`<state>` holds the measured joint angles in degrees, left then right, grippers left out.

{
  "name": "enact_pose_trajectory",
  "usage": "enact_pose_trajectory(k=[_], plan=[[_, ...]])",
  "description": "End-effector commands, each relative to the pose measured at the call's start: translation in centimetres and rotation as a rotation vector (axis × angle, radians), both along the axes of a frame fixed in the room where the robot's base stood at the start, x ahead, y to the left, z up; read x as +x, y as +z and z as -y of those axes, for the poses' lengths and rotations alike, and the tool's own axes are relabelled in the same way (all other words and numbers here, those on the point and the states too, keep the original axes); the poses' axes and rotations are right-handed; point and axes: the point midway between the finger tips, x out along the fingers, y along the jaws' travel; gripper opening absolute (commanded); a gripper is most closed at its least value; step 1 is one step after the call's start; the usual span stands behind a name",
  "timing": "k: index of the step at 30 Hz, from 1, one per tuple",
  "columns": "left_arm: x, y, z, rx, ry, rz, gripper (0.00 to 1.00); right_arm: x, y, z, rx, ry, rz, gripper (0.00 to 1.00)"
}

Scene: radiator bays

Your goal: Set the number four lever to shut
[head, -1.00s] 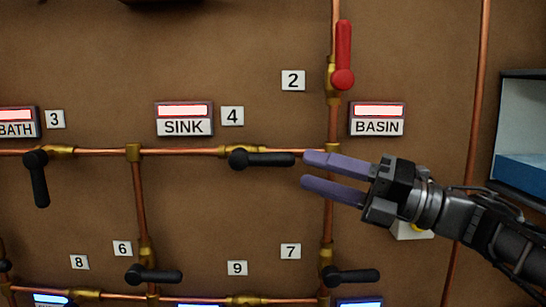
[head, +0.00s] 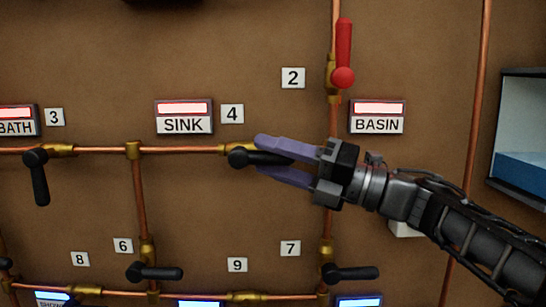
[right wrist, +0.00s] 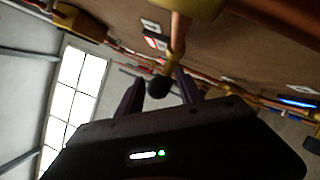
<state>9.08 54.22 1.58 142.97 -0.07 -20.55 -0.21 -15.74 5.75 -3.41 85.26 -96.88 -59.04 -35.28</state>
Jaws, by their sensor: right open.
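The number four lever (head: 246,158) is black and lies level, along the horizontal copper pipe, with its grip pointing right from its brass valve. The number 4 tag (head: 232,114) is just above it. My right gripper (head: 262,160) is open, with one purple finger above the lever and one below, partly hiding its grip. In the right wrist view the black round end of a lever (right wrist: 159,87) shows between the two fingers (right wrist: 160,92). I cannot tell whether the fingers touch it. My left gripper is not in view.
The red number 2 lever (head: 343,50) stands upright at the upper right. The number 3 lever (head: 39,180) hangs down at left. The number 6 lever (head: 160,274) and number 7 lever (head: 356,273) lie level below. A box-like shelf (head: 520,140) is at right.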

Motion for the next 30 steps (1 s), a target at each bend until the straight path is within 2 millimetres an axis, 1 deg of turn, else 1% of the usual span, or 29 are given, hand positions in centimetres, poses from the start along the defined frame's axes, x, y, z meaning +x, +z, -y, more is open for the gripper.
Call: enact_pose_trajectory(k=[3,18,19,30], plan=[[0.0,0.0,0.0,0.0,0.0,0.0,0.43,-0.01,-0.01,0.01,0.0,0.0,0.0,0.42],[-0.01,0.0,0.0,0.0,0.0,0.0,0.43,-0.03,-0.03,0.03,-0.001,0.001,0.0,0.01],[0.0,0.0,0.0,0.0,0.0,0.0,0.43,-0.03,-0.03,0.03,-0.001,0.001,0.0,0.0],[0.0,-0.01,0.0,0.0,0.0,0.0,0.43,-0.02,-0.05,0.03,-0.001,0.001,0.0,0.0]])
